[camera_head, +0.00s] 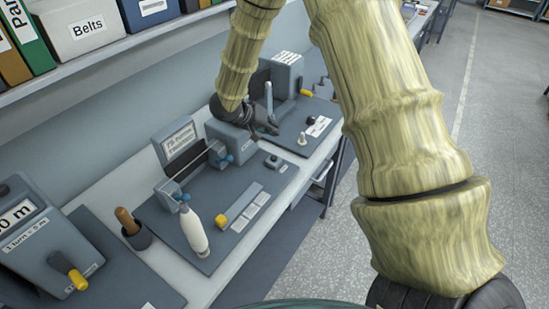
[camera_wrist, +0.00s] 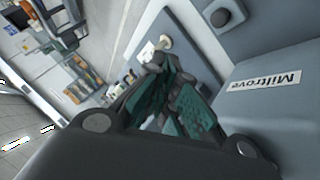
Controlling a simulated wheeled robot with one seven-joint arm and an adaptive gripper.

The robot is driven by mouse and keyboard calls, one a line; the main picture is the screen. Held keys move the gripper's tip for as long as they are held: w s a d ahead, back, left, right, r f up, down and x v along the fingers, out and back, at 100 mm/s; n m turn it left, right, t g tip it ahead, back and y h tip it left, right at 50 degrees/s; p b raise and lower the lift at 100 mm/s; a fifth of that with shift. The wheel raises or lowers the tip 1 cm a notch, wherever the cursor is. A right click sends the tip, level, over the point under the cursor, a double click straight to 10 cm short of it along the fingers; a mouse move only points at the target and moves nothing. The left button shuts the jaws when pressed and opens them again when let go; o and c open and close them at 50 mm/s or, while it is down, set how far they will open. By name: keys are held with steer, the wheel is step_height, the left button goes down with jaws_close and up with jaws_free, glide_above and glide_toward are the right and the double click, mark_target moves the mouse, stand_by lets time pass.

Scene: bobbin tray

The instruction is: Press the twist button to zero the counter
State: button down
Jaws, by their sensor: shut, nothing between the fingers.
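Two candidates for the twist button show, and no readable label tells which it is. One is a small dark round button on a grey block (camera_head: 272,160) at the right end of the middle station. A dark round button (camera_wrist: 222,18) also shows at the top of the wrist view. The other is a black knob (camera_head: 311,119) on the far station, beside a white label. A counter box (camera_head: 50,245) with a display ending in "0 m" stands at the lower left. My gripper (camera_head: 273,129) is shut and empty above the bench, between the grey housing and a pale knob (camera_head: 302,139).
A grey housing labelled Miltrove (camera_wrist: 270,105) is close beside my fingers in the wrist view. A shelf (camera_head: 120,50) overhangs the bench.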

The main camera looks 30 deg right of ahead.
mark_target(272, 156)
step_height(272, 156, down, 4)
steer(key=b, duration=0.4)
steer(key=shift+w+f, duration=0.15)
steer(key=shift+f, duration=0.05)
steer(key=shift+w+d+f+b, duration=0.1)
steer(key=shift+w+f+b, duration=0.1)
steer(key=shift+f+b, duration=0.3)
steer(key=shift+w+f+b, duration=0.2)
steer(key=shift+f+b, duration=0.2)
steer(key=shift+b, duration=0.05)
steer(key=shift+f+b, duration=0.35)
steer(key=shift+b, duration=0.05)
steer(key=shift+s+f, duration=0.25)
steer(key=shift+f, duration=0.15)
steer(key=shift+w+f, duration=0.2)
steer(key=shift+f, duration=0.6)
steer(key=shift+s+r, duration=0.1)
